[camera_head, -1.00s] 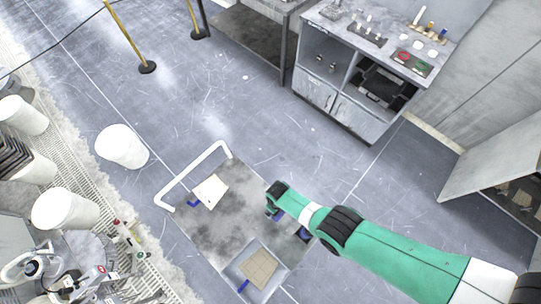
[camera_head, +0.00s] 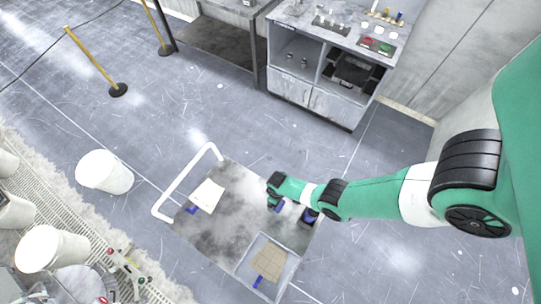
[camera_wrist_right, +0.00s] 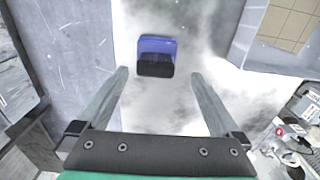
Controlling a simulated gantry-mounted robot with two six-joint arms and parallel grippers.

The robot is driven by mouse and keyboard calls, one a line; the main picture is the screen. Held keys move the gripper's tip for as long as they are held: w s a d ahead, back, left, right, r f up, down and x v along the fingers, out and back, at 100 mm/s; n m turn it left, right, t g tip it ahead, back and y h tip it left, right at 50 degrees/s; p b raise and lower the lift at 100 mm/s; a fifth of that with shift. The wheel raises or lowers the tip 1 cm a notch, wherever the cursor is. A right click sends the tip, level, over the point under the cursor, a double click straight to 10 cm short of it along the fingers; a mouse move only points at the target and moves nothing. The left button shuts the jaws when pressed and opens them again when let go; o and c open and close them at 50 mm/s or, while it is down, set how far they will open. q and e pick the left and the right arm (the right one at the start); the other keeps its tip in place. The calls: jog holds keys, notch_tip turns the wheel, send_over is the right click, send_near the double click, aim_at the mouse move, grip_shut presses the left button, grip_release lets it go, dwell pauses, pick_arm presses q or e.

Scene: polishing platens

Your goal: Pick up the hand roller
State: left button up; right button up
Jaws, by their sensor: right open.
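A blue and black block-like object (camera_wrist_right: 155,57), likely the hand roller, lies on the grey cart top in the right wrist view. I cannot tell the height between fingers and object. In the head view my right arm hides the fingers. My left gripper is not in view.
The cart top (camera_head: 235,220) has a white rail (camera_head: 188,180), a white pad (camera_head: 208,194) and a tray (camera_head: 244,270) with a tan tiled pad (camera_head: 268,260). A bench (camera_head: 318,100) stands behind. A white bucket (camera_head: 105,172) stands at left.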

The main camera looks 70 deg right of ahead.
jog(key=f+b, duration=0.3)
jog(key=d+f+b, duration=0.1)
jog(key=f+b, duration=0.1)
jog(key=shift+f, duration=0.1)
jog(key=shift+a, duration=0.15)
grip_shut()
